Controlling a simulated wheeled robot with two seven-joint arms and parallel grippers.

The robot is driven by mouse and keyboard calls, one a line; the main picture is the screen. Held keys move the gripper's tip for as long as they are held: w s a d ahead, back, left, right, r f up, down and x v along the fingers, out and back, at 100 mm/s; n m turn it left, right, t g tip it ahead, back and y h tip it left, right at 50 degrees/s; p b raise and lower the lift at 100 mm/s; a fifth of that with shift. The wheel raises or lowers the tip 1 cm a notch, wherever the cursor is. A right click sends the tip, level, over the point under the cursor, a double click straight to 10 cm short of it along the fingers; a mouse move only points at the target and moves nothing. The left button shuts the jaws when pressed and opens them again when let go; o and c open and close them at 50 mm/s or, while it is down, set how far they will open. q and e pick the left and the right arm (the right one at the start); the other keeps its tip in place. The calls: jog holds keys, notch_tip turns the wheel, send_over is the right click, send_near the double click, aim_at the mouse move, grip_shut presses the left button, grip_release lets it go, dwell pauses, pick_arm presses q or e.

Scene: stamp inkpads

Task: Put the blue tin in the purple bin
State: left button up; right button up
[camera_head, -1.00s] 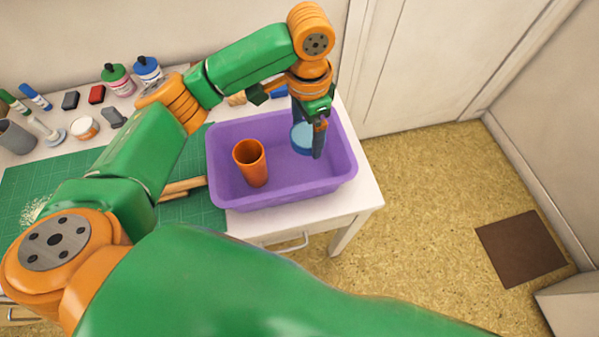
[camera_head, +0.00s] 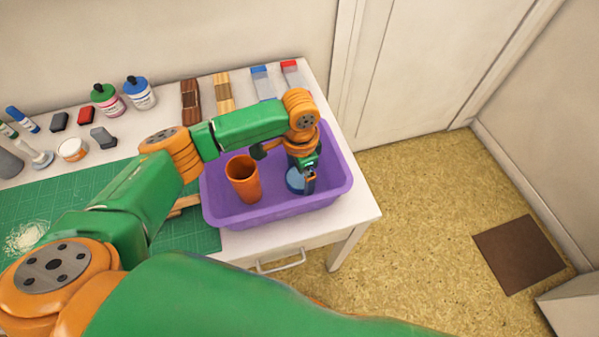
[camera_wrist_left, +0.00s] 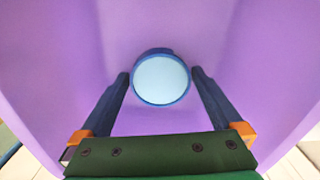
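The blue tin (camera_head: 296,180) has a pale blue round top and darker blue sides. It is inside the purple bin (camera_head: 276,208), low in its right half. In the left wrist view the tin (camera_wrist_left: 161,81) sits between the fingertips of my left gripper (camera_wrist_left: 161,76), with purple bin wall and floor (camera_wrist_left: 235,60) around it. Whether the tin's base touches the bin floor is hidden. My right gripper is out of view.
An orange cup (camera_head: 243,180) stands in the bin, left of the tin. A green cutting mat (camera_head: 100,193), ink bottles (camera_head: 107,98) and stamps lie to the left. Stamps and brown blocks (camera_head: 191,100) are behind the bin. The table's right edge is close to the bin.

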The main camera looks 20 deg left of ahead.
aim_at(300, 177)
pick_arm(q)
notch_tip(300, 177, up, 12)
jog(key=shift+r, duration=0.15)
dwell(0.3)
